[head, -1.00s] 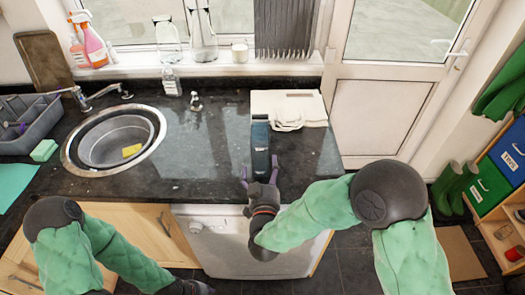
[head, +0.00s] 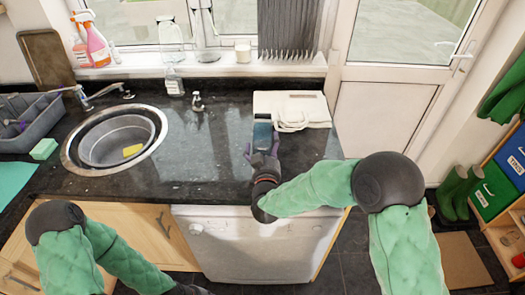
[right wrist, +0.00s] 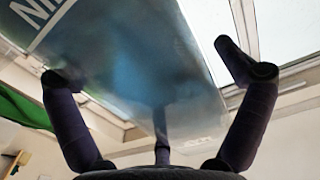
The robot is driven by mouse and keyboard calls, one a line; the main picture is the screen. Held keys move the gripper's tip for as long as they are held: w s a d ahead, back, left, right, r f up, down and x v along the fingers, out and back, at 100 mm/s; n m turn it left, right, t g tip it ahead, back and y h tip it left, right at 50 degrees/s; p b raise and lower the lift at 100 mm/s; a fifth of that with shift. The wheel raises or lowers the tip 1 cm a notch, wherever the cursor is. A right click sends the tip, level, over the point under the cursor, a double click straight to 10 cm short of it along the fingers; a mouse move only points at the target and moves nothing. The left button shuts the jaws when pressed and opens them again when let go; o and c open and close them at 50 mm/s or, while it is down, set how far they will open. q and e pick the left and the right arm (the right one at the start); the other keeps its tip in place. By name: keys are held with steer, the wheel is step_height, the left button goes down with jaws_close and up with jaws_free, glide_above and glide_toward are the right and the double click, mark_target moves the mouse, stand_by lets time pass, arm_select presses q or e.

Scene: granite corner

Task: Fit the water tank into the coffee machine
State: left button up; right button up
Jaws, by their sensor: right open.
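The water tank (head: 262,133) is a dark blue-grey, see-through box on the granite worktop, by the front left of a white boxy appliance, apparently the coffee machine (head: 312,106). I cannot tell whether the tank is seated in it. My right gripper (head: 262,158) is at the tank's near end with its fingers spread. In the right wrist view the tank (right wrist: 140,55) fills the upper middle, with white lettering at its left; the open fingers (right wrist: 155,75) stand to either side and below. My left gripper (head: 190,289) is dark, low at the bottom edge, its fingers unclear.
The sink (head: 115,141) with a yellow sponge (head: 132,150) lies left on the worktop (head: 205,170). A soap dispenser (head: 197,102) stands behind. The worktop between sink and tank is clear.

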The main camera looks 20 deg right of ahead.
steer(key=c, duration=1.6)
steer(key=shift+w+r, duration=0.1)
steer(key=shift+r, duration=0.7)
steer(key=s+r+p, duration=0.1)
steer(key=r, duration=0.1)
steer(key=s+a+r+p, duration=0.1)
steer(key=r, duration=0.2)
steer(key=s+r+p, duration=0.1)
steer(key=s+r, duration=0.1)
steer(key=shift+a+r+p, duration=0.25)
steer(key=shift+p, duration=0.05)
steer(key=shift+s+a+r+p, duration=0.55)
steer(key=shift+s+r, duration=0.15)
steer(key=shift+s, duration=0.85)
steer(key=shift+s+a+r+p, duration=0.45)
steer(key=shift+s+a+r, duration=0.2)
steer(key=shift+s, duration=0.9)
steer(key=shift+s+a+r+p, duration=0.5)
steer(key=shift+s+r, duration=0.25)
steer(key=shift+s, duration=0.8)
